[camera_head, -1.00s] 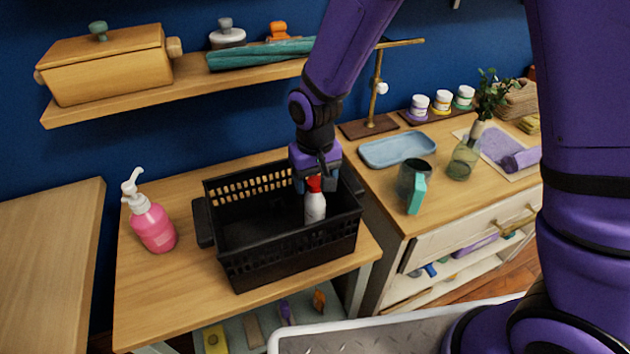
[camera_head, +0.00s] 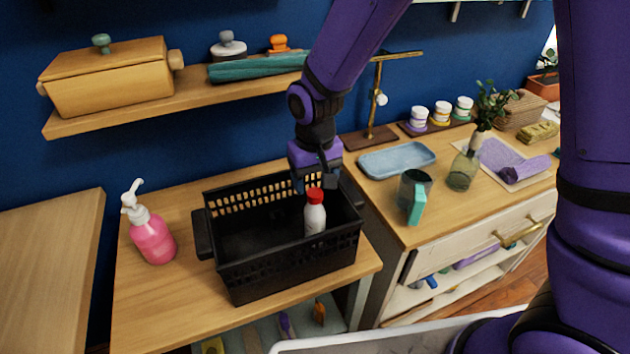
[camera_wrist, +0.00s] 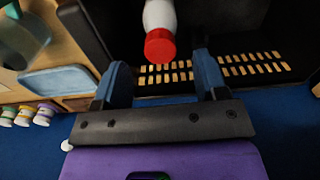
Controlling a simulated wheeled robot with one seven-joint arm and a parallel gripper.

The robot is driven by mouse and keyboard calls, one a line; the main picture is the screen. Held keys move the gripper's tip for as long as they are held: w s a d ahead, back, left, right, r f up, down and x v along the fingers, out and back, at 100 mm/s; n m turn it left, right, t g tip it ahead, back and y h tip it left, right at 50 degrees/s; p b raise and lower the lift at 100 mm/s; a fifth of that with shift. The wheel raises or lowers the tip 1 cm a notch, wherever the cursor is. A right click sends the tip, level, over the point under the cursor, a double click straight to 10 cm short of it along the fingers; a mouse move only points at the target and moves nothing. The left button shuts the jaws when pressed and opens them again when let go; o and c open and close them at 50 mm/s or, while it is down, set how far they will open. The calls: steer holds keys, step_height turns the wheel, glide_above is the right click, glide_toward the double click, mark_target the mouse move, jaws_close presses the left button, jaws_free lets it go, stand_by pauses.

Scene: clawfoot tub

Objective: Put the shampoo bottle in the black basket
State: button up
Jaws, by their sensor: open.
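The shampoo bottle (camera_head: 314,219) is white with a red cap and stands roughly upright inside the black basket (camera_head: 290,273), near its right end. Its base is hidden by the basket's front wall. My gripper (camera_head: 318,182) is just behind and above the bottle, over the basket. In the wrist view the bottle's red cap (camera_wrist: 160,47) lies between the open blue fingers (camera_wrist: 160,80) and a little beyond their tips, with clear space on both sides. The black basket (camera_wrist: 100,20) also fills the upper part of the wrist view.
A pink pump bottle (camera_head: 152,236) stands left of the basket. On the right counter are a blue tray (camera_head: 397,160), a dark cup with a teal handle (camera_head: 417,203) and a glass vase (camera_head: 463,170). A wooden shelf (camera_head: 190,92) runs above the basket.

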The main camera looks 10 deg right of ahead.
steer(key=shift+r, duration=1.7)
steer(key=shift+r, duration=0.1)
step_height(320, 180, up, 11)
